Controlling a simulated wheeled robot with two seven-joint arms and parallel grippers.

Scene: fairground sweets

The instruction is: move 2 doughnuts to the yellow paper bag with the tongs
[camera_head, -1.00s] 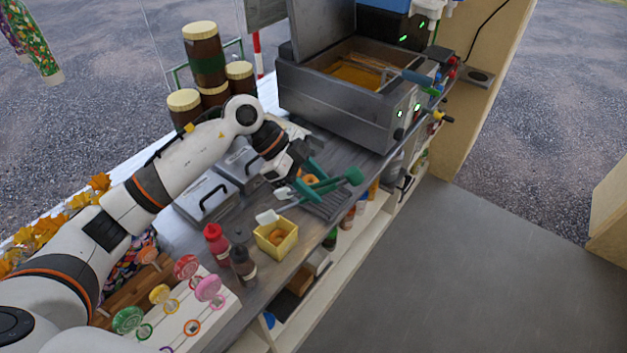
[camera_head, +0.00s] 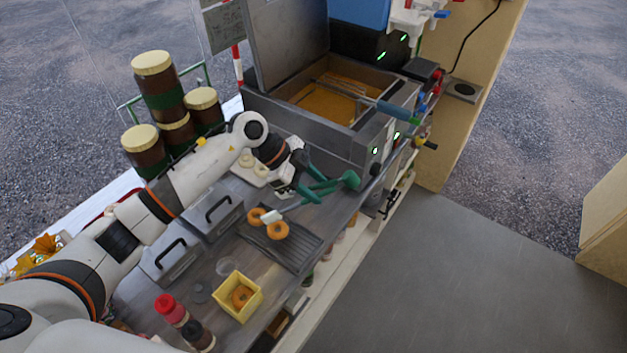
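My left gripper (camera_head: 287,170) is above the far part of the counter, shut around the green tongs (camera_head: 318,188). The fingers are partly hidden, so their grip is hard to see in detail. The yellow paper bag (camera_head: 256,302) stands open nearer to me, with one doughnut (camera_head: 241,296) inside. My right gripper is out of view.
The fryer (camera_head: 300,125) stands behind the rack, with a blue-handled basket. Lidded steel containers (camera_head: 213,215) are left of the rack. Red and dark bottles (camera_head: 170,308) stand left of the bag. Pale rings lie on a board (camera_head: 248,170) beyond the rack.

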